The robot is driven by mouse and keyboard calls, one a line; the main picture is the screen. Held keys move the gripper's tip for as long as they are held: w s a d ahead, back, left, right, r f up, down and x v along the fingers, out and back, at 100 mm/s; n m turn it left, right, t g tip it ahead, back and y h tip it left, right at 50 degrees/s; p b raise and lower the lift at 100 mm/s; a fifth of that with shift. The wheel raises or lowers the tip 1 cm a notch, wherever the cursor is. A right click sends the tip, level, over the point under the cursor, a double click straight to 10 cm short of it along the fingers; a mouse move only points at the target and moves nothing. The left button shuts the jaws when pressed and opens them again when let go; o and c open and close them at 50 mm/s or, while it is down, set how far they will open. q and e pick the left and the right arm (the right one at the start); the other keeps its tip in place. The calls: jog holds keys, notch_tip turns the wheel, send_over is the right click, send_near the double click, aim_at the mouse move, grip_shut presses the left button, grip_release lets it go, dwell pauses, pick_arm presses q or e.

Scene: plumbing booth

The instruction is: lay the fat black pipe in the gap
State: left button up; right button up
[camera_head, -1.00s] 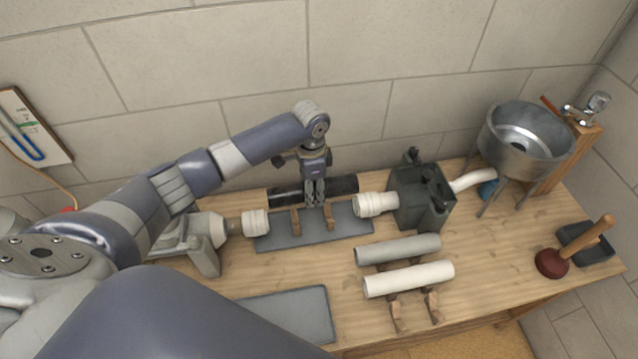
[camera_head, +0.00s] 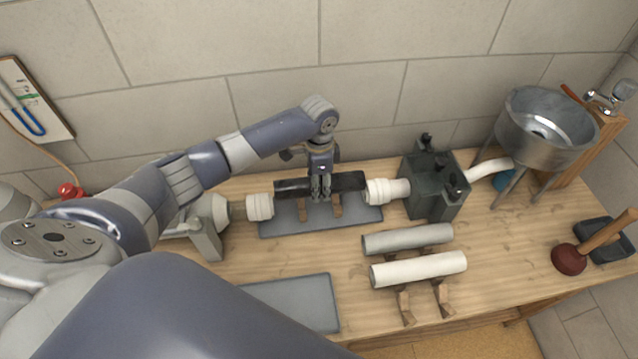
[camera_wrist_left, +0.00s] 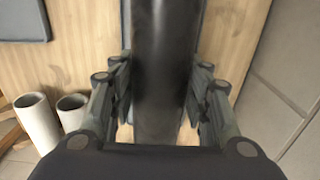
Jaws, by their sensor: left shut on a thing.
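The fat black pipe (camera_head: 346,182) is held level by my left gripper (camera_head: 320,197), which is shut on it near its middle. In the head view the pipe lies in line between the white left fitting (camera_head: 260,207) and the white right fitting (camera_head: 380,191), above two wooden supports on a grey mat (camera_head: 350,217). I cannot tell whether it touches the supports or the fittings. The left wrist view shows the pipe (camera_wrist_left: 164,70) between both fingers. My right gripper is not in view.
A grey pipe (camera_head: 408,239) and a white pipe (camera_head: 418,269) lie on wooden rests in front. A dark green box (camera_head: 432,186) stands right of the gap, with a metal basin (camera_head: 545,130) beyond. A plunger (camera_head: 570,258) stands at the right. An empty grey mat (camera_head: 295,303) lies at the front.

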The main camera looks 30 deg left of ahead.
pick_arm(q)
notch_tip(320, 180, down, 2)
jog(key=shift+b, duration=0.7)
jog(key=shift+f, duration=0.55)
jog(key=shift+f+b, duration=0.75)
jog(key=shift+f, duration=0.65)
jog(key=o, duration=1.2)
notch_tip(320, 180, up, 12)
